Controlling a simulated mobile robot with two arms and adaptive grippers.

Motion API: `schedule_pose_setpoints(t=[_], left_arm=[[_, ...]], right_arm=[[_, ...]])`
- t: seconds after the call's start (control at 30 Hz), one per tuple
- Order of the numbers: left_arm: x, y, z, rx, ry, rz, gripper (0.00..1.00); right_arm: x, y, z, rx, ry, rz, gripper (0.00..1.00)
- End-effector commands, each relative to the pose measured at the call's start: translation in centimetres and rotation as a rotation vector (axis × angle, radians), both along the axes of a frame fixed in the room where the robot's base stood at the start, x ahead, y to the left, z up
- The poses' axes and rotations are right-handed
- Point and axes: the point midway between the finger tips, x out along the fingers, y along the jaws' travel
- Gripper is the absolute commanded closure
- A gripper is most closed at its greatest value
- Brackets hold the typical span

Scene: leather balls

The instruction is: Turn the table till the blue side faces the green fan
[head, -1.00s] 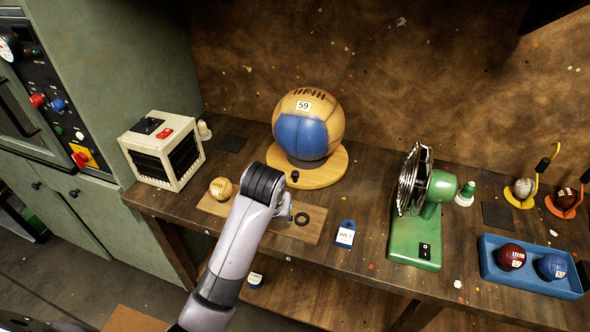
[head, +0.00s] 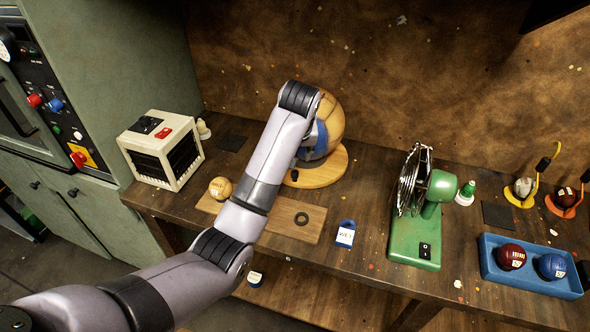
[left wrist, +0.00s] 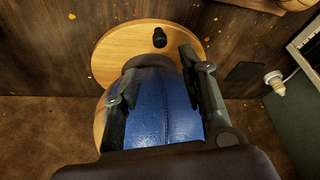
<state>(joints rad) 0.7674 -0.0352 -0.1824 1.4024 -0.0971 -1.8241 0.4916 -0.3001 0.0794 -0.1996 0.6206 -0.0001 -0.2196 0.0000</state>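The round wooden table (head: 322,175) stands on the bench with a black knob (head: 294,175) near its front edge. A large tan ball (head: 334,112) with a blue side (head: 320,138) sits on it, partly hidden by my left arm. The visible blue faces front-left. The green fan (head: 430,215) stands to the right, its round grille turned left. My left gripper (left wrist: 160,58) is hidden in the head view. In the left wrist view its fingers are apart over the blue side (left wrist: 160,110), with the knob (left wrist: 160,38) beyond the fingertips. Contact is unclear. My right gripper is not in view.
A small ball (head: 220,188) sits on a wooden board (head: 285,222) in front of the table. A cream heater box (head: 160,150) stands left. A blue tray (head: 530,280) with two balls is at the right.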

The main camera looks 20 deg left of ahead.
Motion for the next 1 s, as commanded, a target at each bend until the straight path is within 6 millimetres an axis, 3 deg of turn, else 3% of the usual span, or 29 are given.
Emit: schedule_pose_setpoints(t=[0.3,0.5,1.0], left_arm=[[2.4,1.0,-6.4,0.0,0.004,0.001,0.61],[3.5,1.3,-9.0,0.0,0.0,0.0,0.61],[4.0,1.5,-10.1,0.0,-0.002,0.0,0.64]], right_arm=[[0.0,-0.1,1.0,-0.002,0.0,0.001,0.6],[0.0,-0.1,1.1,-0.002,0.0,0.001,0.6],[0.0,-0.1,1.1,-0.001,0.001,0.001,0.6]])
